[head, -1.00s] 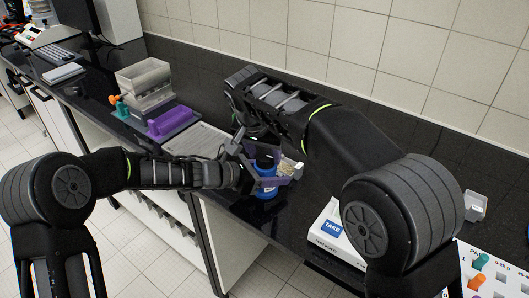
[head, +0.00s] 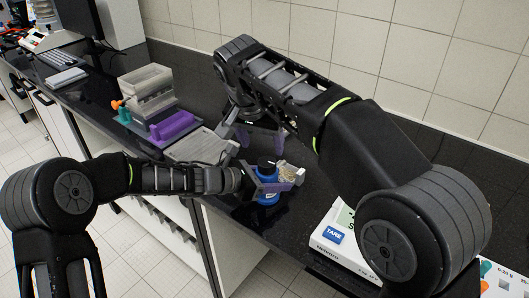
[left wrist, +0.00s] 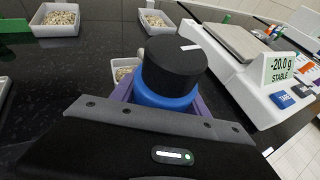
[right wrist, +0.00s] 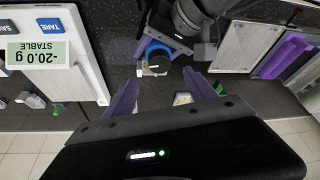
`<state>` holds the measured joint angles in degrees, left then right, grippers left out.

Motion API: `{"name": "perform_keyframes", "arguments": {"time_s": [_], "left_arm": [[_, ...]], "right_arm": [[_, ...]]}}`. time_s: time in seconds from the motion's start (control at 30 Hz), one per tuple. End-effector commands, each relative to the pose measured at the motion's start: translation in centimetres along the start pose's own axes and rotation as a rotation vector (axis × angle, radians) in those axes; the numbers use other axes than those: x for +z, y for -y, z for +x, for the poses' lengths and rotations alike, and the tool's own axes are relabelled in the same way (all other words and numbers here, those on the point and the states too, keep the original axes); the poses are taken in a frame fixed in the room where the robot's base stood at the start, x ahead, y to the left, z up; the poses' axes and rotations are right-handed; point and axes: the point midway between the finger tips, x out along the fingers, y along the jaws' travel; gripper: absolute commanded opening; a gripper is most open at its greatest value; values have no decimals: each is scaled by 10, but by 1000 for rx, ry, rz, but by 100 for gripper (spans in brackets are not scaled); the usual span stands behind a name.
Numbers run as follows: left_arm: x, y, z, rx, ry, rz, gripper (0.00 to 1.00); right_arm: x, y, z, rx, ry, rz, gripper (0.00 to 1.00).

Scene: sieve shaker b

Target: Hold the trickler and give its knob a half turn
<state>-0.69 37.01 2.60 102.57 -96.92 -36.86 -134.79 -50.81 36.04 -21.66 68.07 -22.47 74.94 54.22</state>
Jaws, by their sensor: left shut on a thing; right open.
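The trickler has a blue body (head: 267,199) and a black knob (head: 266,164) on top. It stands upright near the counter's front edge. My left gripper (head: 274,184) is shut around the blue body. In the left wrist view the black knob (left wrist: 175,65) shows a white mark on its top, and the blue body (left wrist: 165,98) sits between the purple fingers. My right gripper (head: 262,142) is open and empty, above and behind the knob. In the right wrist view its fingers (right wrist: 160,93) are spread, with the trickler (right wrist: 154,52) beyond them, apart from both.
A balance (head: 338,240) stands to the right; its display (left wrist: 281,67) reads -20.0 g STABLE. A small tray of pale pieces (head: 291,173) is close behind the trickler. More such trays (left wrist: 55,29) stand farther off. A purple block (head: 174,126) and a grey bin (head: 147,85) are at left.

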Motion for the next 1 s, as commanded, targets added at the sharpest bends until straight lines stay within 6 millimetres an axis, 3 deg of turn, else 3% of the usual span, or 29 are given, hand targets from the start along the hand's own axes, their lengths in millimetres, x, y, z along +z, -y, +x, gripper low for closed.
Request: {"name": "perform_keyframes", "arguments": {"time_s": [0.1,0.27,0.8,0.83,1.0], "left_arm": [[0,0,0,1,0,0,0],[0,0,0,0,0,0,0],[0,0,0,0,0,0,0],[0,0,0,0,0,0,54],[0,0,0,0,0,0,68]], "right_arm": [[0,0,-21,-2,-2,0,65],[0,0,-36,0,-1,0,65],[0,0,-38,0,0,0,65],[0,0,-38,0,0,0,65],[0,0,-38,0,0,0,65]]}}
